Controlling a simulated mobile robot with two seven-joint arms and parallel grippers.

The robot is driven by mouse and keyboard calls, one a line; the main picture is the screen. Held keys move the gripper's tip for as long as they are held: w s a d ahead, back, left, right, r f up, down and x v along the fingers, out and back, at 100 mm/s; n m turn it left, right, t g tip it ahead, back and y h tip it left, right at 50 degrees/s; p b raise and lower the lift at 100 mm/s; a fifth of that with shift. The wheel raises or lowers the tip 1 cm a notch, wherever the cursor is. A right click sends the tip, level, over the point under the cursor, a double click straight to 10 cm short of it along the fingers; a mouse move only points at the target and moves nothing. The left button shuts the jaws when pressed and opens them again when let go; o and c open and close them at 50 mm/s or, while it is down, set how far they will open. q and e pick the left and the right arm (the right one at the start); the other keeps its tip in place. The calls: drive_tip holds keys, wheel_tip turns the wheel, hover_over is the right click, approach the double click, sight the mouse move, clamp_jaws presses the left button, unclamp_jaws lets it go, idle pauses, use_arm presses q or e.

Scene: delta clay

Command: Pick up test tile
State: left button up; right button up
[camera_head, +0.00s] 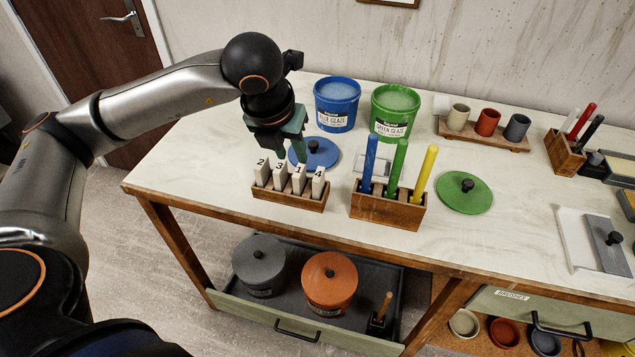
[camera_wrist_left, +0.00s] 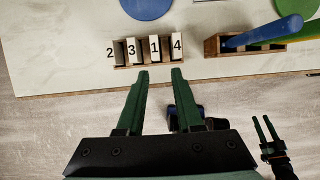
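Several white test tiles stand upright in a small wooden rack (camera_head: 290,198), numbered from left to right 2 (camera_head: 262,172), 3 (camera_head: 280,175), 1 (camera_head: 299,179) and 4 (camera_head: 318,183). My left gripper (camera_head: 288,157) is above and just behind the rack, pointing down.
A blue lid (camera_head: 315,152), a blue glaze bucket (camera_head: 337,104) and a green one (camera_head: 394,111) stand behind the rack. A wooden block (camera_head: 387,208) with blue, green and yellow sticks stands to its right. The table (camera_head: 190,155) is bare to its left.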

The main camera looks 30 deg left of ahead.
sight(298, 171)
use_arm(q)
drive_tip(key=x, duration=0.7)
drive_tip(key=shift+w+a+r+p, duration=0.1)
drive_tip(key=shift+a+p, duration=0.2)
drive_tip(key=shift+w+a+f, duration=0.15)
drive_tip(key=shift+w+f, duration=0.15)
drive_tip(key=shift+f, duration=0.2)
drive_tip(key=p+x, duration=0.1)
drive_tip(key=x, duration=0.3)
drive_tip(key=shift+w+a, duration=0.15)
drive_tip(key=shift+a, duration=0.05)
drive_tip(key=shift+c, duration=0.2)
clamp_jaws()
